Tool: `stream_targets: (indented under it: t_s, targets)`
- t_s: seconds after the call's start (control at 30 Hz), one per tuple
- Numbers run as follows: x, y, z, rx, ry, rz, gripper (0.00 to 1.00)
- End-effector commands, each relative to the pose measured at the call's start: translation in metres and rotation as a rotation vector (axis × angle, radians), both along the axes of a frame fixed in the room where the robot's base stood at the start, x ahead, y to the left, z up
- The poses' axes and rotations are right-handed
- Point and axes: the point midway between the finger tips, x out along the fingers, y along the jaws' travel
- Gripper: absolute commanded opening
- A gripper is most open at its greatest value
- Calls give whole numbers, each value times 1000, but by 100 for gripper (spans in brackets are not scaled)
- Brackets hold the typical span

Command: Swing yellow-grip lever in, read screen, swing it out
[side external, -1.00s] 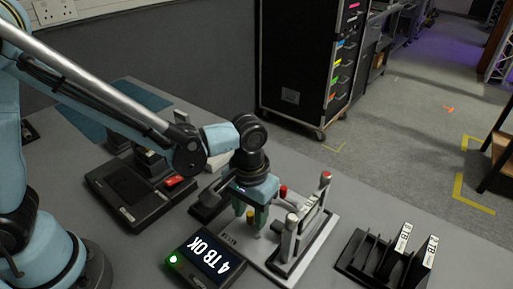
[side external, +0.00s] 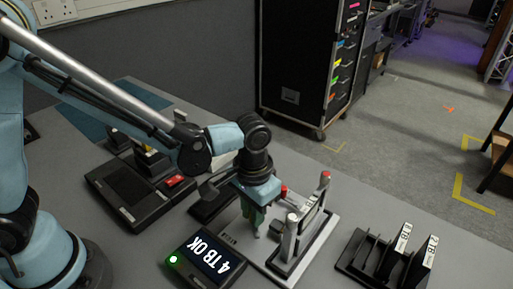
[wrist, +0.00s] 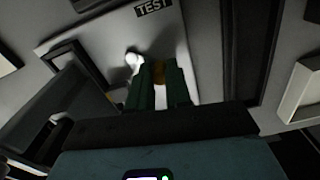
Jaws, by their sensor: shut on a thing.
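My gripper (side external: 256,224) has green fingers pointing down over the light test plate (side external: 244,250). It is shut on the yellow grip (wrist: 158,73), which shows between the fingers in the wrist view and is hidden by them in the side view. The lever's shaft below the grip cannot be made out. The screen (side external: 212,254), in front and to the left of the plate, reads "4 TB OK". A green light (side external: 173,259) glows at its corner.
A black rack (side external: 367,265) with labelled cartridges (side external: 402,238) is at right. A black device (side external: 132,194) with a red switch stands left.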

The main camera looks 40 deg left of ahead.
Motion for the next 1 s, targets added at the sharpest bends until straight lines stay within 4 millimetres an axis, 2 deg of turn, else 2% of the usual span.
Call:
stream_targets:
  t_s: [0.37,0.4,0.53,0.87,1.0]
  targets:
    - [1,-1,0,0,-1,-41,0]
    - [1,-1,0,0,-1,-41,23]
    - [1,-1,0,0,-1,-40,43]
    - [1,-1,2,0,0,-39,44]
    - [1,-1,12,0,0,-39,44]
